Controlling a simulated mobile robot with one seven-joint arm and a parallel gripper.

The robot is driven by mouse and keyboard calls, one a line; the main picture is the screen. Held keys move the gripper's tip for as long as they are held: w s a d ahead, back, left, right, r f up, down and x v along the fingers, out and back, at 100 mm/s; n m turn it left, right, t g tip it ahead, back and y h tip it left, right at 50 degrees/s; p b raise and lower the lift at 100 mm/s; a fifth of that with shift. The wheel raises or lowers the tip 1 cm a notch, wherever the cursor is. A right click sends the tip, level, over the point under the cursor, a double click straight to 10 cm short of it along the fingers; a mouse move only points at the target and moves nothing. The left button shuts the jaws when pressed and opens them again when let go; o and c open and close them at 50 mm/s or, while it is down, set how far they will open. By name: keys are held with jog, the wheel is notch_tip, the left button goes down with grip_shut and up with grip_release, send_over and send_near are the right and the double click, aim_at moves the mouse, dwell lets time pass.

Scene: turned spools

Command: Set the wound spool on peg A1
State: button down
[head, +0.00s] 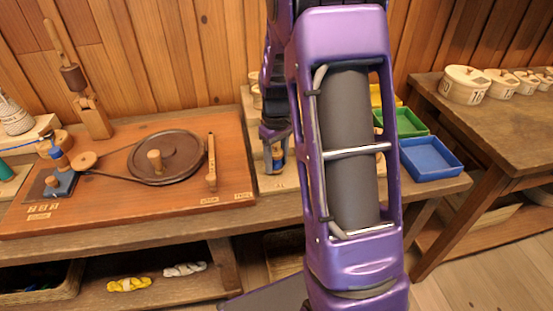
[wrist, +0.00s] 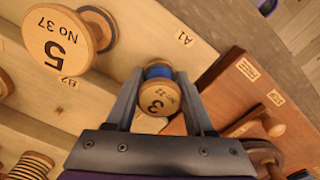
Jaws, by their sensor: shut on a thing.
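My gripper (wrist: 158,84) is shut on a wooden spool (wrist: 157,97) wound with blue thread, its end face marked 3 and a small number. In the wrist view the spool sits between both fingers, over the pale rack board, just below the A1 label (wrist: 183,37). Peg A1 itself is not visible; I cannot tell whether the spool is around it or above it. In the head view my gripper (head: 274,140) is over the narrow pale rack (head: 268,183), with a bit of blue thread showing; my arm hides much of the rack.
A large spool (wrist: 58,42) marked 5, No 37, stands near the B2 label, left of the held spool. The reddish winder board (head: 110,195) with its wheel (head: 180,158) lies left of the rack. Green and blue trays (head: 430,160) stand to the right.

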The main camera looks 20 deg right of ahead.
aim_at(276, 152)
jog(key=shift+f, duration=0.45)
jog(key=c, duration=0.5)
grip_release()
jog(key=shift+c, duration=0.2)
jog(key=shift+r, duration=0.1)
jog(key=shift+r+p, duration=4)
jog(key=shift+r, duration=1.45)
